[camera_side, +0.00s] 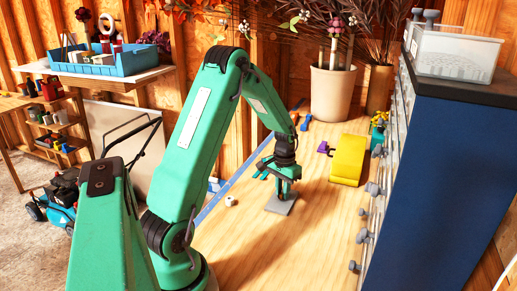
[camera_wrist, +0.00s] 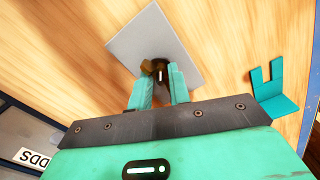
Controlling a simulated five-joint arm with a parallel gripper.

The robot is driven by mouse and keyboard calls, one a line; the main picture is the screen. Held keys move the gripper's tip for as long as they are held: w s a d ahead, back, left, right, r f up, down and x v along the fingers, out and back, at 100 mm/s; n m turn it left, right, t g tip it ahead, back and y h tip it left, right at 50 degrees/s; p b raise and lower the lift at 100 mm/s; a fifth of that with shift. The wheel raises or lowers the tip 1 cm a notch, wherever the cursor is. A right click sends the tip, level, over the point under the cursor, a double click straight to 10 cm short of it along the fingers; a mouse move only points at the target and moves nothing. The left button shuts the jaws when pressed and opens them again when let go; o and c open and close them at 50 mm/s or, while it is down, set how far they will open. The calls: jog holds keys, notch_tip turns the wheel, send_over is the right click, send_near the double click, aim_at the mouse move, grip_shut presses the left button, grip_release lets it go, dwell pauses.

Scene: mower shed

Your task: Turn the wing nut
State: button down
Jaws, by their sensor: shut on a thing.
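A small dark brown wing nut (camera_wrist: 149,67) stands on a square grey plate (camera_wrist: 128,43) in the wrist view. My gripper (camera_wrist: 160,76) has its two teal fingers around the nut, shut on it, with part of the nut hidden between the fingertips. In the side view my gripper (camera_side: 283,187) points down at the grey plate (camera_side: 280,206), which lies flat on the wooden bench. The nut is too small and covered to make out there.
A yellow rounded object (camera_side: 347,160) lies right of my gripper, with a purple piece (camera_side: 324,147) beside it. A small white roll (camera_side: 231,201) lies to the left. A blue cabinet (camera_side: 440,190) borders the right side. The near bench (camera_side: 300,250) is clear.

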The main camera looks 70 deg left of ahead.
jog(key=n, duration=0.4)
jog(key=shift+n, duration=0.3)
jog(key=n, duration=0.5)
jog(key=shift+d, duration=0.1)
jog(key=n, duration=1)
jog(key=shift+w+f, duration=0.1)
jog(key=c, duration=1.3)
grip_release()
jog(key=shift+r, duration=3.95)
